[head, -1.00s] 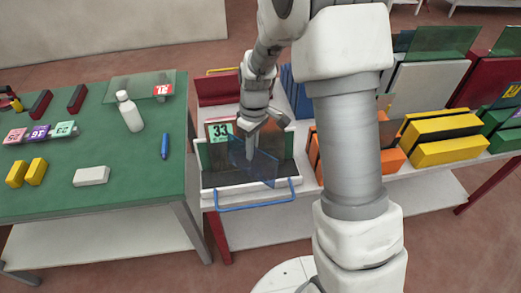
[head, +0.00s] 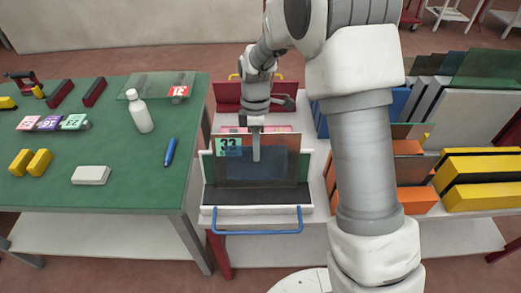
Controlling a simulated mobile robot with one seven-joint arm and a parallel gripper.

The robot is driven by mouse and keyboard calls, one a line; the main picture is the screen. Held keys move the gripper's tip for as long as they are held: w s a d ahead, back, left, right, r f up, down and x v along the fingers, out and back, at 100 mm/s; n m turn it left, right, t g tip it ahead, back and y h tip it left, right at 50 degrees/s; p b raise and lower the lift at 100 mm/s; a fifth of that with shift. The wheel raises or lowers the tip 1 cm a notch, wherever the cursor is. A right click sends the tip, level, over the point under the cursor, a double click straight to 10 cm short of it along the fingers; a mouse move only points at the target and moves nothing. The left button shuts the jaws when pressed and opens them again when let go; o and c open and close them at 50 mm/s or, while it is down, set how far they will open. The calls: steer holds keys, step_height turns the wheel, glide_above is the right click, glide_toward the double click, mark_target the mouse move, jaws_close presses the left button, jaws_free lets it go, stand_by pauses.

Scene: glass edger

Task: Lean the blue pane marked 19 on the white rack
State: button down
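The white rack (head: 209,196) has a dark base and a blue handle (head: 258,233) at its front. A brown see-through pane (head: 290,170) with a green label reading 33 leans in it. The blue see-through pane (head: 272,165) is upright in front of the brown pane, roughly square to the rack. My gripper (head: 256,158) points down and is shut on the blue pane's upper part. I cannot tell whether the pane's lower edge touches the rack's base. The number 19 cannot be read on it.
A red rack (head: 226,95) stands behind the white one. The green table (head: 130,220) at left holds a white bottle (head: 140,115), a blue marker (head: 169,152), a white block (head: 91,175) and labelled pieces. Orange and yellow racks (head: 485,195) stand at right, beyond my arm.

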stand_by(0.5)
steer(key=w+b+x, duration=0.1)
steer(key=b+x, duration=0.3)
steer(key=x, duration=0.4)
steer(key=shift+w+f+b, duration=0.2)
steer(key=shift+w+b, duration=0.15)
steer(key=shift+b, duration=0.05)
steer(key=shift+f, duration=0.4)
stand_by(0.6)
steer(key=c, duration=1)
jaws_free()
steer(key=shift+o, duration=0.2)
steer(key=p+v, duration=0.2)
steer(key=v, duration=1.5)
steer(key=shift+r, duration=0.25)
